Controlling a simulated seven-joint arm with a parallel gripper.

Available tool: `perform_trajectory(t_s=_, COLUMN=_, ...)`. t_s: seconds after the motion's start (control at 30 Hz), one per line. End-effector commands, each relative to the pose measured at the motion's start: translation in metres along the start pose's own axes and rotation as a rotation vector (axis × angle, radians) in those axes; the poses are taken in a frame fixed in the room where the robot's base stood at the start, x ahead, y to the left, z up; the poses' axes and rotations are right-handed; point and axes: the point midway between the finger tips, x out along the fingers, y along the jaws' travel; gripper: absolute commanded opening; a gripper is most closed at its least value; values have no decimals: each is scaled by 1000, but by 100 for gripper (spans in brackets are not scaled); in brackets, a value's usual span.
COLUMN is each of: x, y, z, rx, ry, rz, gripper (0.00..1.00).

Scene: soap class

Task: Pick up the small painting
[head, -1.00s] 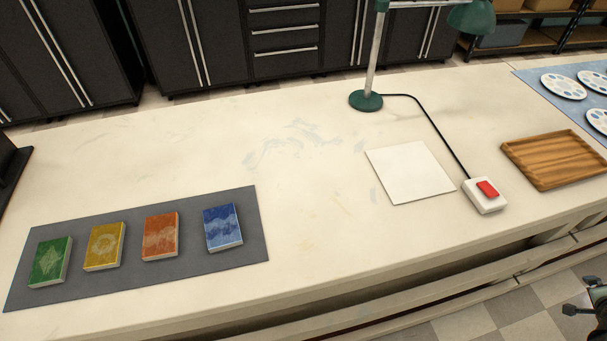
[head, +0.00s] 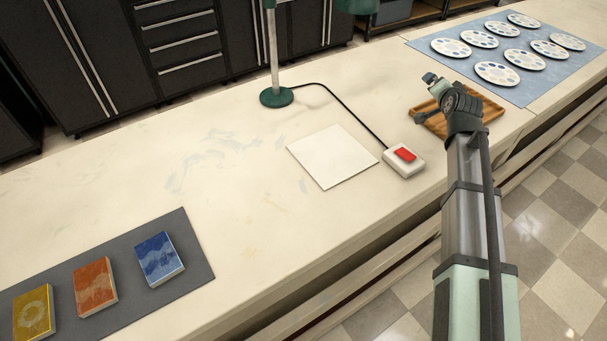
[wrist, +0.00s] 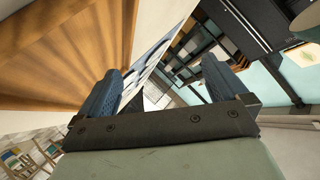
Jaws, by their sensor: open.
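Several small painted blocks lie on a dark grey mat (head: 196,262) at the left. In the head view now, a blue painting (head: 159,257), an orange one (head: 93,283) and a yellow one (head: 33,313), cut by the frame edge, show. They look much alike in size. My gripper (wrist: 160,66) is open, its two blue fingers apart with nothing between them in the wrist view. In the head view my arm reaches in from the lower right, its end over the wooden tray, far from the paintings. The fingers are hard to make out there.
A white square sheet (head: 332,157) lies mid-table. A white box with a red button (head: 404,157) is wired to a green lamp (head: 277,97). The wooden tray (head: 489,123) and several palettes (head: 497,73) on a blue cloth are at the right. Table between mat and sheet is clear.

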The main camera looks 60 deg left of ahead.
Motion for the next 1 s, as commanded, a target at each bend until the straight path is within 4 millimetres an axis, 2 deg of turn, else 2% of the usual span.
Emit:
perform_trajectory(t_s=0.03, x=-2, y=-24, z=20, rx=-18, ry=-33, rz=-13, gripper=100)
perform_trajectory(t_s=0.1, x=-4, y=-51, z=45, rx=-42, ry=-75, rz=-25, gripper=100)
perform_trajectory(t_s=0.27, x=-17, y=-112, z=102, rx=-99, ry=-169, rz=-53, gripper=100)
perform_trajectory(t_s=0.47, x=-43, y=-182, z=174, rx=-176, ry=-281, rz=-83, gripper=100)
perform_trajectory(t_s=0.6, x=-68, y=-226, z=223, rx=-231, ry=-354, rz=-102, gripper=100)
perform_trajectory(t_s=0.77, x=-103, y=-272, z=278, rx=-298, ry=-434, rz=-122, gripper=100)
perform_trajectory(t_s=1.0, x=-165, y=-330, z=357, rx=-405, ry=-542, rz=-147, gripper=100)
